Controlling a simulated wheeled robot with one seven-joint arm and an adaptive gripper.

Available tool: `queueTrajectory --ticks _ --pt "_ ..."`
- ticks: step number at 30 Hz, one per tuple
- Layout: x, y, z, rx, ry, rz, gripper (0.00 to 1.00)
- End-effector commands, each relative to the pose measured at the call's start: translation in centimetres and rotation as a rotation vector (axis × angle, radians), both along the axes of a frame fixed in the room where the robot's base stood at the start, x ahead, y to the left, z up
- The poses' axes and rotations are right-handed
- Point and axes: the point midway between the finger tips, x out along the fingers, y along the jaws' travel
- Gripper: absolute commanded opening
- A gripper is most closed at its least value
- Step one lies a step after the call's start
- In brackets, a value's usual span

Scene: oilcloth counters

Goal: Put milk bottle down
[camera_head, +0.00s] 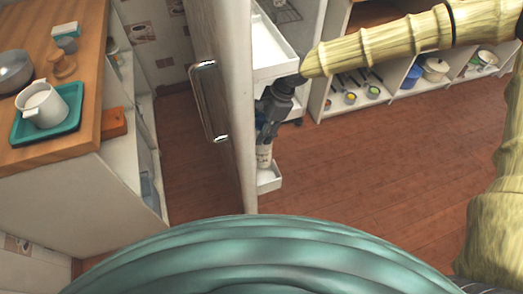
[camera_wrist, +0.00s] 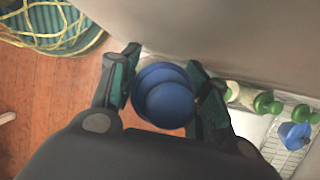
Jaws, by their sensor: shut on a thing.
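The milk bottle (camera_head: 264,154) is pale with a label and hangs upright below my gripper (camera_head: 269,125). In the wrist view I see the bottle from above, its round blue cap (camera_wrist: 169,104) between my two fingers. My gripper (camera_wrist: 163,92) is shut on it. The bottle is by the inner side of an open door (camera_head: 232,110), just above or in a low white door tray (camera_head: 269,178). I cannot tell whether its base touches the tray.
A white drawer or shelf (camera_head: 272,45) sits above my gripper. In the wrist view, green-capped containers (camera_wrist: 266,103) and a blue-topped one (camera_wrist: 294,135) stand to the right. A wooden counter with a teal tray (camera_head: 70,123) is at left. The floor (camera_head: 370,160) at right is clear.

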Motion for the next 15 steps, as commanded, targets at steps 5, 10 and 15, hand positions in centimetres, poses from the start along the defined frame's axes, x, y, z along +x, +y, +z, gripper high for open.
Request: queueTrajectory --ticks 5,10,15 --pt "0.0 0.0 -1.3 0.001 0.0 0.0 0.0" --pt "0.0 0.0 -3.3 0.0 0.001 0.0 0.0" --pt "0.0 0.0 -5.3 0.001 -0.001 0.001 0.0"
